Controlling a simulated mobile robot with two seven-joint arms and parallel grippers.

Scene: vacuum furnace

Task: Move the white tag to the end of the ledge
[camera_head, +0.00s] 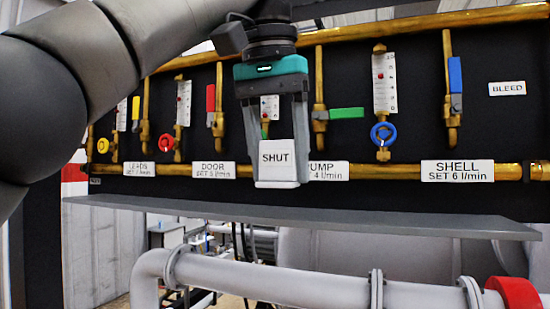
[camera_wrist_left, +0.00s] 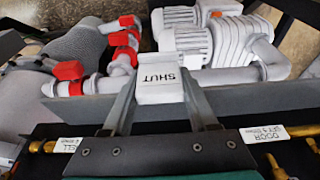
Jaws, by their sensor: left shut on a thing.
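The white tag (camera_head: 275,158), printed "SHUT", is held upright between the fingers of my left gripper (camera_head: 277,172). It also shows in the left wrist view (camera_wrist_left: 160,84), with a finger on each side. The gripper is shut on it. In the head view the tag is in front of the lower brass pipe, between the DOOR and PUMP labels, and appears above the grey ledge (camera_head: 300,216). I cannot tell whether it touches the ledge. The ledge runs across the picture below the panel. My right gripper is not in view.
Behind the gripper stands a black panel with brass pipes, flow gauges (camera_head: 384,82) and coloured valve handles, including a green one (camera_head: 346,113) and a blue knob (camera_head: 383,134). Large grey pipes (camera_head: 300,285) run below the ledge. The visible top of the ledge looks clear.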

